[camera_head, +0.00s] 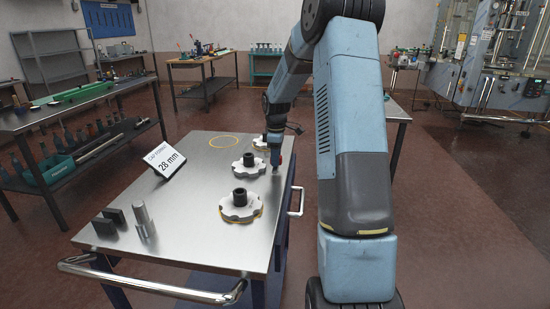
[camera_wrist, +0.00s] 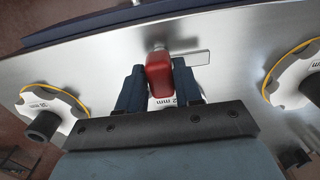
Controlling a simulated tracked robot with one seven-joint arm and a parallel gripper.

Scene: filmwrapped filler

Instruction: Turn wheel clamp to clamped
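In the wrist view a red block-shaped handle (camera_wrist: 158,72), which looks like the wheel clamp's handle, stands between the two dark fingers of my gripper (camera_wrist: 159,88). A finger lies close along each side of it; I cannot tell whether they press on it. A metal end shows just past the handle, by the steel table top. In the head view my gripper (camera_head: 276,162) points down at the right edge of the steel-topped cart (camera_head: 190,215); the handle is too small there to read its position. The clamp's own mechanism is mostly hidden.
White lobed wheels with black hubs stand near my gripper, one in front (camera_head: 240,206) and one beside it (camera_head: 248,167). A "28 mm" sign (camera_head: 165,160), dark blocks (camera_head: 112,219) and a metal cylinder (camera_head: 144,220) stand on the left. A yellow ring (camera_head: 223,142) marks bare top.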

